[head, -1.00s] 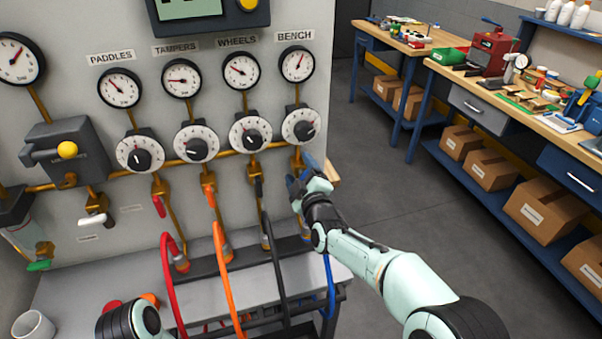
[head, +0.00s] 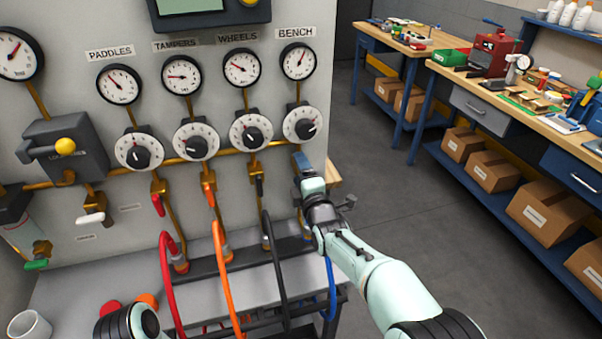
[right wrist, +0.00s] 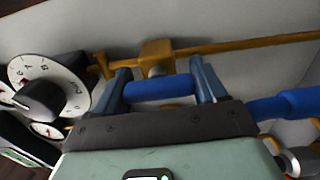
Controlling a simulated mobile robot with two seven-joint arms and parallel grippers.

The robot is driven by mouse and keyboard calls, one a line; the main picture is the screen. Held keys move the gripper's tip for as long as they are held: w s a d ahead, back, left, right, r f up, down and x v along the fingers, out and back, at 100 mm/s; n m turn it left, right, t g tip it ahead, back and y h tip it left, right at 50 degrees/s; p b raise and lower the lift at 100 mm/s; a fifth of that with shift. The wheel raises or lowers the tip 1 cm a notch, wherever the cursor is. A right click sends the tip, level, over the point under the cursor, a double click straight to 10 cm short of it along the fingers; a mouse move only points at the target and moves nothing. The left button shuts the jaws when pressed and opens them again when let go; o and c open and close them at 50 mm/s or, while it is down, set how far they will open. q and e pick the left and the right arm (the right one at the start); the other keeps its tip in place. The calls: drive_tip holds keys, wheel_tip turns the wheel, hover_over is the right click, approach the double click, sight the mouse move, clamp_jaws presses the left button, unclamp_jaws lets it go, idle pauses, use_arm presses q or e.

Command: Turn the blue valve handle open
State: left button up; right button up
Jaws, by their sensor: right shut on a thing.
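The blue valve handle (right wrist: 160,88) shows in the right wrist view as a blue bar lying across the space between my fingers, just below a brass valve body (right wrist: 157,57). My right gripper (right wrist: 163,85) is shut on this handle, with one blue-grey finger at each end of the visible stretch. In the head view my right gripper (head: 301,162) is at the panel's right edge, below the BENCH dial (head: 302,125), and hides the handle. My left gripper is out of view; only part of my left arm shows at the bottom.
Red (head: 157,204), orange (head: 209,192) and black (head: 258,187) valve handles hang to the left, with hoses below them. A blue hose (head: 331,285) runs down below my right arm. Workbenches with boxes stand at the right; grey floor (head: 385,190) lies between.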

idle(0.4)
drive_tip(key=o, duration=1)
drive_tip(key=shift+c, duration=0.2)
drive_tip(key=v, duration=1.3)
drive_tip(key=shift+s, duration=0.2)
